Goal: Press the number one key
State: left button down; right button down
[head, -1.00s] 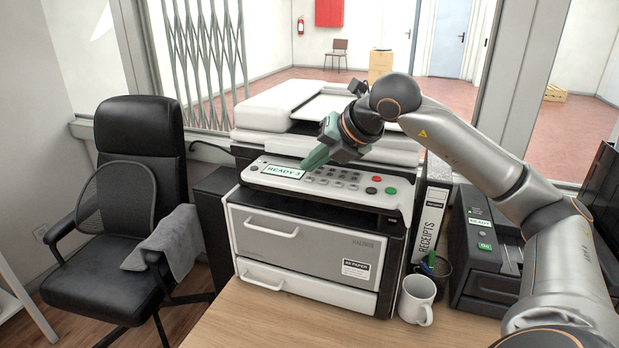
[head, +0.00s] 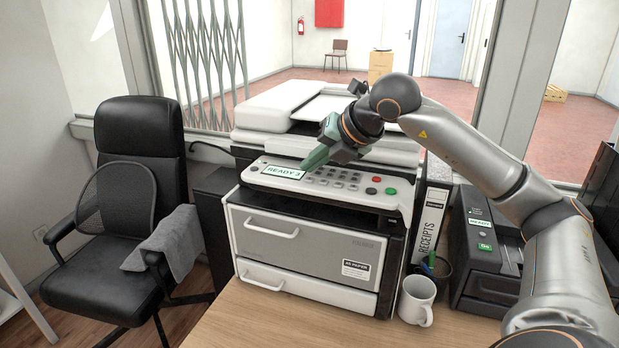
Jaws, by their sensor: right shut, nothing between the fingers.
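The copier (head: 300,245) stands on the wooden counter, with a sloped control panel (head: 262,183) along its front. The panel has a display (head: 284,172) reading "READY 3", a block of grey keys (head: 338,180), and red, green and dark buttons at the right. My right gripper (head: 306,165) is shut and empty, its green fingertips pointing down at the panel just behind the display's right end, by the upper left of the keys. The fingers hide that corner, so I cannot tell which key is under them or whether they touch. My left gripper is out of view.
A white mug (head: 417,300), a pen cup (head: 437,268) and a "RECEIPTS" binder (head: 430,225) stand right of the copier. A dark card machine (head: 490,255) is farther right. An office chair (head: 135,200) with a grey towel stands left.

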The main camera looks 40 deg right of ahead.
jog(key=shift+f, duration=0.15)
dwell(0.3)
jog(key=shift+f+b, duration=0.35)
jog(key=shift+b, duration=0.1)
jog(key=shift+f, duration=0.2)
dwell(0.4)
jog(key=shift+r+p, duration=0.45)
jog(key=shift+r, duration=0.25)
notch_tip(320, 180, up, 6)
jog(key=p, duration=0.5)
jog(key=shift+p, duration=0.3)
